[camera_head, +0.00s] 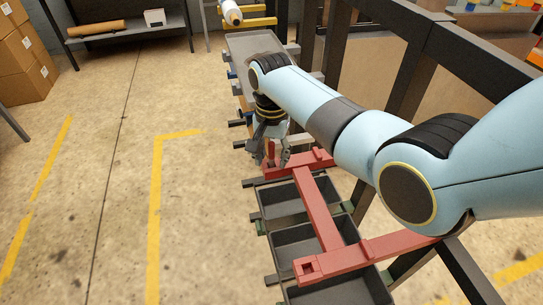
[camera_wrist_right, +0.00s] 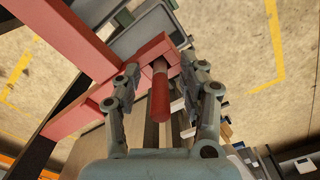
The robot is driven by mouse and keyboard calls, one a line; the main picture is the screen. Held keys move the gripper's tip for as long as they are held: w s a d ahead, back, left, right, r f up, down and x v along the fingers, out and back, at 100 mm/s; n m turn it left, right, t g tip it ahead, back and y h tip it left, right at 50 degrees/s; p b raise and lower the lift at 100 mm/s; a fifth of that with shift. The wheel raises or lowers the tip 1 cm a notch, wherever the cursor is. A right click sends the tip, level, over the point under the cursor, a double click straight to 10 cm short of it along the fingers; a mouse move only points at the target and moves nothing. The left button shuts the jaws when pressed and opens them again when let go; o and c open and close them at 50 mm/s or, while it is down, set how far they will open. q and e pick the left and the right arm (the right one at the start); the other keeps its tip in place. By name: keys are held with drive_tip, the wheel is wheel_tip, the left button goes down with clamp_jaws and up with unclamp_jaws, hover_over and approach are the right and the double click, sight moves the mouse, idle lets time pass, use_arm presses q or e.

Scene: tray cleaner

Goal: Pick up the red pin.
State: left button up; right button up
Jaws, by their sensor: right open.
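The red pin (camera_wrist_right: 160,92) shows in the right wrist view as a short red cylinder. Its far end meets a corner block of the red frame (camera_wrist_right: 75,40), and its near end points back toward my wrist. My right gripper (camera_wrist_right: 166,76) is open, with one finger on each side of the pin and a visible gap to both. In the head view the right gripper (camera_head: 272,150) points down at the far end of the red frame (camera_head: 318,208). I cannot make out the pin there. My left gripper is not in view.
Grey trays (camera_head: 302,240) sit in a rack below the red frame. Dark rack beams (camera_head: 410,75) stand to the right, behind my right arm. A low shelf (camera_head: 125,38) and cardboard boxes (camera_head: 22,60) are at the upper left. The floor on the left is clear.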

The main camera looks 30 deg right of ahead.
drive_tip(key=c, duration=0.4)
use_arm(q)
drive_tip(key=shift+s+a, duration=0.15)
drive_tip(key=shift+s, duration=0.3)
use_arm(e)
clamp_jaws()
drive_tip(key=shift+r, duration=0.1)
